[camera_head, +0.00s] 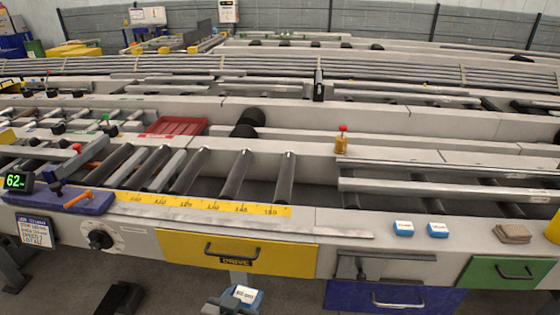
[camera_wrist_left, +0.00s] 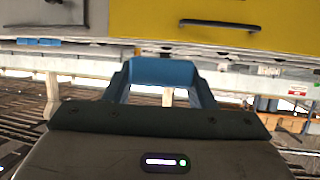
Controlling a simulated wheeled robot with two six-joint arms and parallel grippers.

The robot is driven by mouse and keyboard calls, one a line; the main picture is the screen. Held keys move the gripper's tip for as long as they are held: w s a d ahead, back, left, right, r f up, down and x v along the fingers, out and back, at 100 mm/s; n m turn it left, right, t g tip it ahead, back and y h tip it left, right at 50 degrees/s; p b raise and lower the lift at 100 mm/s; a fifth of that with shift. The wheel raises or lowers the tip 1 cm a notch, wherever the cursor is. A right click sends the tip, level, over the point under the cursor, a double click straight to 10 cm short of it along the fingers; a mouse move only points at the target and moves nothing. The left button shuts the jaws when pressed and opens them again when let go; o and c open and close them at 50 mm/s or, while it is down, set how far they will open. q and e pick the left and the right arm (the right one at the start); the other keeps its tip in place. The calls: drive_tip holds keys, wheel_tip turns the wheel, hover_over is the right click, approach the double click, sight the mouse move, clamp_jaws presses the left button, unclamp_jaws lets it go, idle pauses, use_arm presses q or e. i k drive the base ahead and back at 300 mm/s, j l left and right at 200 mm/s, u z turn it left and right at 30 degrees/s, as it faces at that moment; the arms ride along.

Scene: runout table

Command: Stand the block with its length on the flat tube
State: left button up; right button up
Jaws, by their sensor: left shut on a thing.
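My left gripper (camera_head: 236,303) is at the bottom of the head view, in front of the table and below the yellow drawer. It is shut on a blue block (camera_head: 248,295) with a white label. In the left wrist view, the blue block (camera_wrist_left: 165,72) spans the space between the fingers. Two more blue labelled blocks, one left (camera_head: 403,228) and one right (camera_head: 438,230), sit on the table's front ledge. A long pale flat tube (camera_head: 450,190) lies across the rollers at the right, clear of the gripper; a thinner bar lies behind it. My right gripper is not in view.
A yellow ruler strip (camera_head: 205,204) runs along the ledge before dark rollers (camera_head: 236,175). A red-topped brass piece (camera_head: 342,140) stands behind the flat tube. A brown pad (camera_head: 512,234) lies at the right. The yellow drawer (camera_head: 240,255) is just above my gripper.

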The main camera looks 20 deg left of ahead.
sight(50, 152)
drive_tip(key=k+j, duration=0.1)
drive_tip(key=j, duration=1.6)
drive_tip(key=k+j+u, duration=0.1)
drive_tip(key=j, duration=0.75)
drive_tip(key=k, duration=0.05)
